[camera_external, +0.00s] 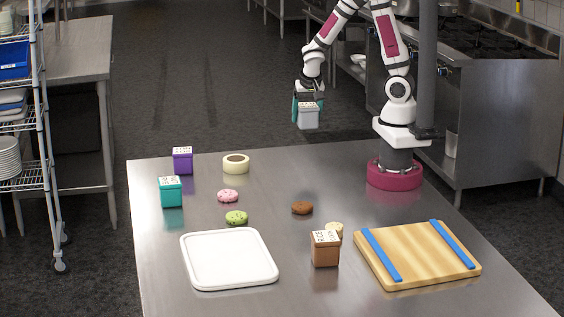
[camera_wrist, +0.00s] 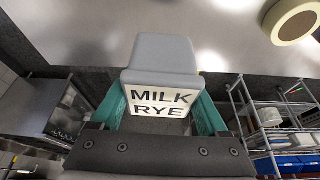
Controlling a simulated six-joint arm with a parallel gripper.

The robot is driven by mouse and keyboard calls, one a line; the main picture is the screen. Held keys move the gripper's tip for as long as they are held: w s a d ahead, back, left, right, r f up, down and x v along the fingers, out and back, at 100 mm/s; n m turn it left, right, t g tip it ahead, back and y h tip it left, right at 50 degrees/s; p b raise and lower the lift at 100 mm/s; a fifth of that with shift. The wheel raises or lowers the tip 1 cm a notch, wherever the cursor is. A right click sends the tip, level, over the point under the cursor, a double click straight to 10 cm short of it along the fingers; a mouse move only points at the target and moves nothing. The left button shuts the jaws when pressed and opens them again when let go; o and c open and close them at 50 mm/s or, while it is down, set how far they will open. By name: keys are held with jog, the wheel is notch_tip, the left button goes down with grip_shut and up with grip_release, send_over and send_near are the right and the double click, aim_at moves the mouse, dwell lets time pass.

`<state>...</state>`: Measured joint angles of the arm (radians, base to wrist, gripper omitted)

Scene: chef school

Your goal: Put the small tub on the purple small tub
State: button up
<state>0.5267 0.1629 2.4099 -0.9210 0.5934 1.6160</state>
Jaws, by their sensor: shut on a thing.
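My gripper (camera_external: 308,96) is shut on a small grey tub (camera_external: 308,115) and holds it in the air beyond the far edge of the table. In the wrist view the grey tub (camera_wrist: 160,75) sits between the teal fingers, with a white label reading "MILK RYE" facing the camera. The purple small tub (camera_external: 183,161) stands upright on the table at the far left, with a white speckled top. It is well to the left of my gripper and lower. I cannot make it out in the wrist view.
A teal tub (camera_external: 171,192) stands just in front of the purple one. A tape roll (camera_external: 236,163) lies to its right. Pink (camera_external: 228,196) and green (camera_external: 236,217) donuts, a brown cookie (camera_external: 302,208), a brown tub (camera_external: 325,249), a white tray (camera_external: 228,259) and a cutting board (camera_external: 416,256) are nearer.

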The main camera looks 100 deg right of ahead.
jog(key=w+d+r+n+t+y, duration=0.1)
jog(key=w+d+r+n, duration=0.3)
jog(key=w, duration=0.6)
jog(key=w+d+n+t+y, duration=0.15)
jog(key=w+n, duration=0.35)
jog(key=w, duration=0.5)
jog(key=w+d+r+n+t, duration=0.25)
jog(key=w+n, duration=0.25)
jog(key=w, duration=0.5)
send_near(174, 150)
jog(key=shift+w+d+f+g, duration=0.2)
jog(key=shift+w+d+g, duration=0.2)
jog(key=shift+w+d, duration=0.5)
jog(key=f, duration=0.4)
jog(key=shift+w+a, duration=0.3)
jog(key=shift+a, duration=0.05)
jog(key=shift+f, duration=0.2)
jog(key=o, duration=1.5)
jog(key=shift+f, duration=0.1)
